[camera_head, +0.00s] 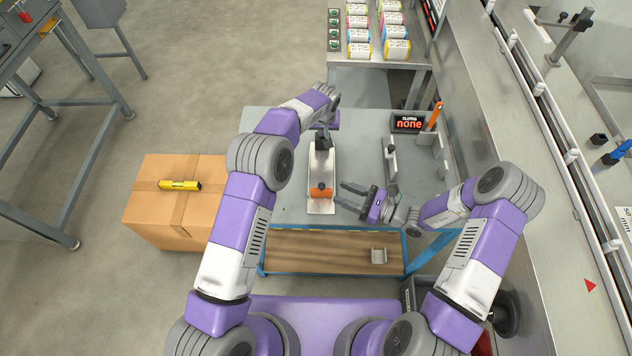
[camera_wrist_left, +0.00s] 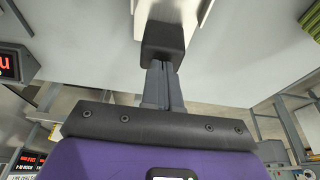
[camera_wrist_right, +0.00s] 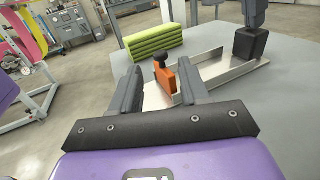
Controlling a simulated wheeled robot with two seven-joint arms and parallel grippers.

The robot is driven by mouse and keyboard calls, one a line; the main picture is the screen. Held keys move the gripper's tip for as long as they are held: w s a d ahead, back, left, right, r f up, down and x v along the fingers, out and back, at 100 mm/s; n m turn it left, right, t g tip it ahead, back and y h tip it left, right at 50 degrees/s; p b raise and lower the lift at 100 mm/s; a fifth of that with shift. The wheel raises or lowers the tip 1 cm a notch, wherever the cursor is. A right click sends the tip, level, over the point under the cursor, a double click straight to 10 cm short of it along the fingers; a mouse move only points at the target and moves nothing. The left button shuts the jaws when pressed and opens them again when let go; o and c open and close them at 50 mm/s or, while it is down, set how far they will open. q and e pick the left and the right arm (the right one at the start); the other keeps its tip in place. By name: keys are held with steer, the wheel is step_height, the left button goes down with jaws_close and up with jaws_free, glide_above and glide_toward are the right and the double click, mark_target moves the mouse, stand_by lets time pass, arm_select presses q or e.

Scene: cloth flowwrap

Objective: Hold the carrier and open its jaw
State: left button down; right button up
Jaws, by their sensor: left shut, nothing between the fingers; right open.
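The carrier (camera_head: 320,160) is a pale metal channel lying lengthwise on the grey table. An orange block (camera_head: 320,192) with a black knob (camera_wrist_right: 160,62) sits at its near end. A black block (camera_wrist_left: 163,38) stands at its far end; it also shows in the right wrist view (camera_wrist_right: 248,44). My left gripper (camera_head: 323,131) is shut and empty, its fingertips at the black block; whether they touch it I cannot tell. My right gripper (camera_head: 342,195) is open and empty, to the right of the orange block. In the right wrist view its fingers (camera_wrist_right: 160,88) point towards the orange block.
A metal stand with a black knob (camera_head: 391,150) is right of the carrier. A black display (camera_head: 408,122) reads "none" behind it. A brown shelf (camera_head: 320,250) lies in front of the table. A cardboard box (camera_head: 150,205) is on the left.

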mark_target(321, 191)
steer(key=x, duration=0.9)
steer(key=shift+a, duration=0.25)
steer(key=shift+c, duration=0.3)
jaws_close()
